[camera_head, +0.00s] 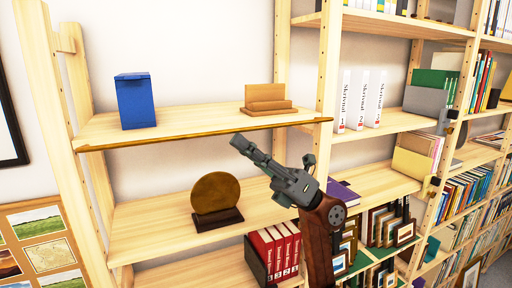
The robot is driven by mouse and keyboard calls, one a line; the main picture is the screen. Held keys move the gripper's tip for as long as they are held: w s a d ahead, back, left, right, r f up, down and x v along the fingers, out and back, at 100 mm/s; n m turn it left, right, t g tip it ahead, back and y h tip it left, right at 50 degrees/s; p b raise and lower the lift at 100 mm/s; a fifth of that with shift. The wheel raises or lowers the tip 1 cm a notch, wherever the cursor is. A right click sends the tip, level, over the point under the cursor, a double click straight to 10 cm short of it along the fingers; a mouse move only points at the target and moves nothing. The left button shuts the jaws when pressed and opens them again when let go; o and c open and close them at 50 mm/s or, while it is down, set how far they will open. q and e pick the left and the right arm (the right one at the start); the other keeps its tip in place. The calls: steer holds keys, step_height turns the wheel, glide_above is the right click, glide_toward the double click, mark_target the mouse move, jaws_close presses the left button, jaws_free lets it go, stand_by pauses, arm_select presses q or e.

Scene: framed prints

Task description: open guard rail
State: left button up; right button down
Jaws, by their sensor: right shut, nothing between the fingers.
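The guard rail (150,141) is a thin brown bar along the front edge of the upper shelf board, spanning from the left upright to the middle upright. It lies about level with the board. My right gripper (240,143) is shut and empty. Its tips are just below the rail, near the rail's middle, and point up and left. I cannot tell whether they touch the rail. My left gripper is not in view.
A blue box (136,100) and a wooden stand (266,100) sit on the shelf behind the rail. Below are a round wooden plaque (215,192) and red binders (274,248). White books (360,101) and other shelves fill the right. Framed prints (45,248) hang lower left.

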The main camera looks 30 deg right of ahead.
steer(key=shift+s, duration=0.1)
arm_select(q)
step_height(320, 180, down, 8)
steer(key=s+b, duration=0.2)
steer(key=b, duration=0.5)
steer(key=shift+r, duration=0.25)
arm_select(e)
steer(key=s+a+f+v, duration=0.1)
steer(key=a+v, duration=0.1)
steer(key=v, duration=1)
steer(key=shift+s+d+f, duration=0.2)
steer(key=shift+s+f, duration=0.1)
steer(key=shift+f, duration=0.2)
